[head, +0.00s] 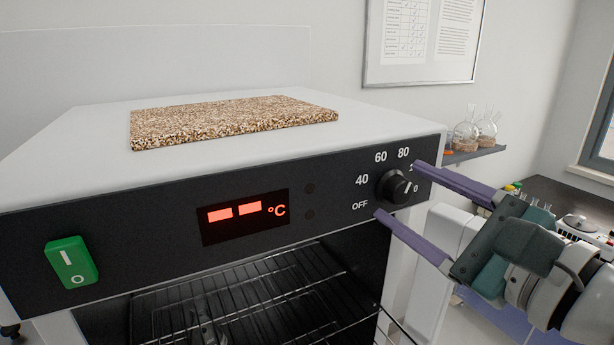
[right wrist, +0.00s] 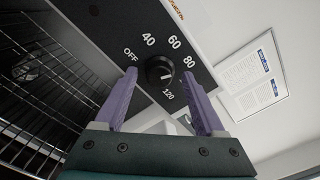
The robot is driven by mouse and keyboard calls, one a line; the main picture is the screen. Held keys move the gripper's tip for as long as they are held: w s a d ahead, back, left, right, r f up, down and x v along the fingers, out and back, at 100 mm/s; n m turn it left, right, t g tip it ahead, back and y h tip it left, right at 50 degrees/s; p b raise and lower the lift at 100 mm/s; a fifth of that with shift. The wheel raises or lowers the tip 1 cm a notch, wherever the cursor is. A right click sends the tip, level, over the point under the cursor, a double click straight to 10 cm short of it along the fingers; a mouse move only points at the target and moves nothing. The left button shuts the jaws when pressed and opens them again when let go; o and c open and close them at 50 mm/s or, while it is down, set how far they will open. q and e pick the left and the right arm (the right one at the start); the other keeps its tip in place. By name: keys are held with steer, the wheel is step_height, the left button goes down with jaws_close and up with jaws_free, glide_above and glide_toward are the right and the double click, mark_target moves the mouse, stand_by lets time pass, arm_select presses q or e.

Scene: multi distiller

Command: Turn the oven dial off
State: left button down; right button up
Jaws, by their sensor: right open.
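The oven (head: 110,215) has a black front panel with a round black dial (head: 394,187) at its right end. Marks OFF, 40, 60 and 80 ring the dial, and its white pointer line is on the right side, past 80 and away from OFF. In the right wrist view the dial (right wrist: 160,69) has its pointer between 80 and 120. My right gripper (head: 397,188) is open, with one purple finger above right of the dial and one below it. In the wrist view the right gripper (right wrist: 160,78) has its fingers on either side of the dial, with gaps visible. My left gripper is not in view.
A red display (head: 245,215) shows two dashes and °C. A green switch (head: 72,262) is at the panel's left. A speckled board (head: 235,121) lies on the oven top. Wire racks (head: 250,295) show inside the oven. Flasks (head: 476,131) stand on a shelf behind.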

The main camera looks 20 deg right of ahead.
steer(key=shift+w, duration=0.4)
steer(key=shift+c, duration=0.3)
jaws_close()
